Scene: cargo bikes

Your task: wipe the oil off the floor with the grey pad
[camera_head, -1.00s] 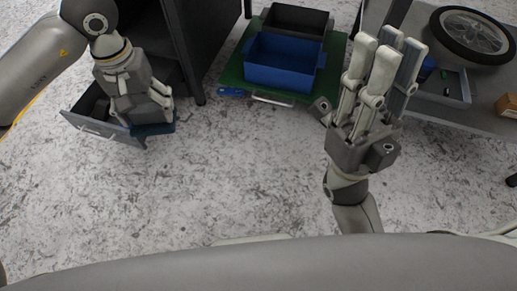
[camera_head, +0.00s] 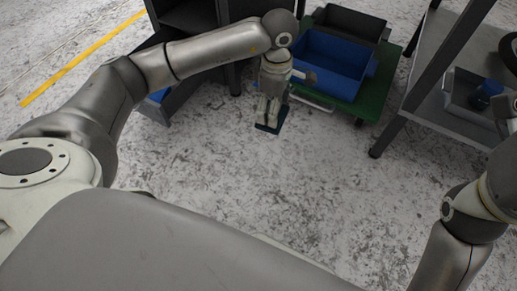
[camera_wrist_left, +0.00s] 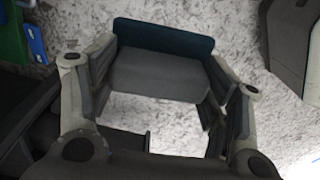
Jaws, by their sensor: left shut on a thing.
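In the left wrist view the pad (camera_wrist_left: 160,73) is a grey block with a teal layer, between the fingers on both sides. The pad is over or on the floor (camera_head: 270,180); whether it touches, I cannot tell. The floor is mottled white and grey, and I cannot make out the oil on it. My right gripper (camera_head: 507,125) is cut off at the right edge, so its fingers do not show clearly.
An open drawer (camera_head: 158,113) of the dark cabinet (camera_head: 205,15) is left of the pad. A green trolley (camera_head: 378,90) with a blue crate (camera_head: 325,67) and a black crate stands behind. A grey table (camera_head: 430,110) is at right. The front floor is clear.

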